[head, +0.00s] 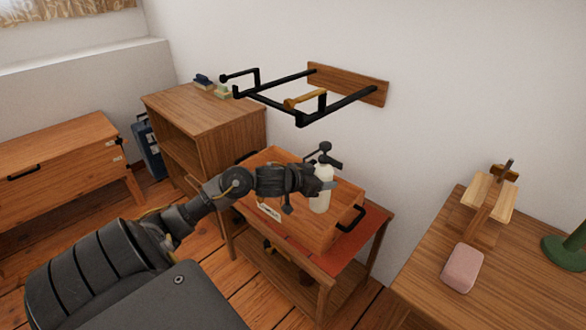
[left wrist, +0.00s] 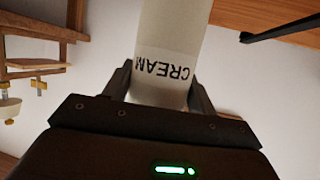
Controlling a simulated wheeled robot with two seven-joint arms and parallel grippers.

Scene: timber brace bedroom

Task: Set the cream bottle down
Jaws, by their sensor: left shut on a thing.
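The cream bottle (head: 321,190) is white and stands upright in the head view. My left gripper (head: 322,185) is shut on it, with the fingers on either side of its body. In the left wrist view the bottle (left wrist: 168,45) sits between the fingers (left wrist: 160,95), its CREAM label upside down in the picture. In the head view the bottle overlaps a wooden box (head: 285,223) with a black handle; I cannot tell whether its base touches anything. My right gripper is not in view.
The box stands on a small table with a red top (head: 347,252). A wall rack with black bars (head: 345,103) hangs above it. A wooden cabinet (head: 205,108) is behind left. A table (head: 415,280) at right holds a pink block (head: 462,268) and a wooden stand (head: 487,205).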

